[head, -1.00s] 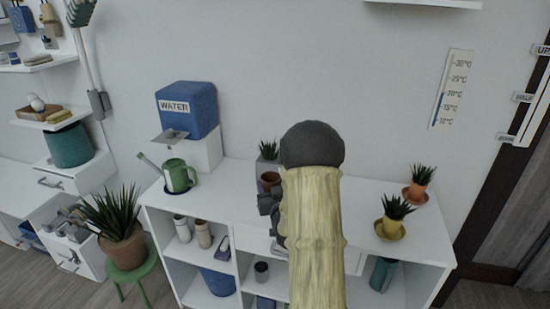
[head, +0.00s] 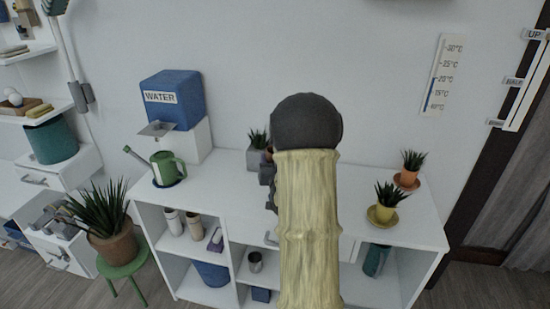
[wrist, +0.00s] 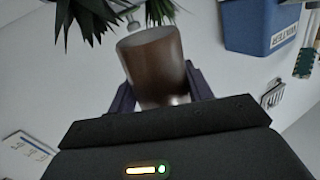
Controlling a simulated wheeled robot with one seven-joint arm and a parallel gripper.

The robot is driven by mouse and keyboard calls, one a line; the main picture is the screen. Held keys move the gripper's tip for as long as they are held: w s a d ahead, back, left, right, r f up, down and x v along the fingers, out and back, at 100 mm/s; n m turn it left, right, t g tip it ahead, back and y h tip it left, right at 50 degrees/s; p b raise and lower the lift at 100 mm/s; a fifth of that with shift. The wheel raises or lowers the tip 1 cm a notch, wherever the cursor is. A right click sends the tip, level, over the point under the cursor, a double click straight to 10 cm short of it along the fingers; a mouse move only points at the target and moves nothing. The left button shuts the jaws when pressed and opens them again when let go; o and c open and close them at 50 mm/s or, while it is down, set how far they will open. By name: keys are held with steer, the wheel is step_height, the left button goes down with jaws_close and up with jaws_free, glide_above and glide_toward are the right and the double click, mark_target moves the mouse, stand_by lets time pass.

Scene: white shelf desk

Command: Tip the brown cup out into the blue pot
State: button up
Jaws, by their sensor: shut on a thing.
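The brown cup (wrist: 158,68) is between the two dark fingers of my gripper (wrist: 160,82) in the wrist view, and the gripper is shut on it. The cup's rim points toward the top of that view; I cannot see what is inside. In the head view my arm hides the cup, and only a dark part of my gripper (head: 268,174) shows at the arm's left edge, over the white desk. A blue container (head: 211,273), which may be the blue pot, stands on a lower shelf of the desk at left.
A grey planter (head: 258,160), a green watering can (head: 167,168) and a blue water tank (head: 175,100) stand at the back and left of the desk. Yellow (head: 385,213) and orange (head: 408,178) potted plants stand at right. Bare desktop shows left of my arm.

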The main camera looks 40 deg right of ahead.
steer(key=shift+a+f+m+g, duration=0.3)
steer(key=shift+f+m, duration=0.3)
steer(key=shift+m, duration=0.2)
steer(key=shift+w+a+f+m+y, duration=0.1)
steer(key=shift+f+m+y, duration=0.2)
steer(key=shift+f+m, duration=0.2)
steer(key=shift+a+f+m+g+y, duration=0.2)
steer(key=shift+f+m+g+y, duration=0.3)
steer(key=shift+f+m, duration=0.65)
steer(key=shift+f+m+y, duration=0.1)
steer(key=shift+m+y, duration=0.2)
steer(key=shift+m, duration=0.25)
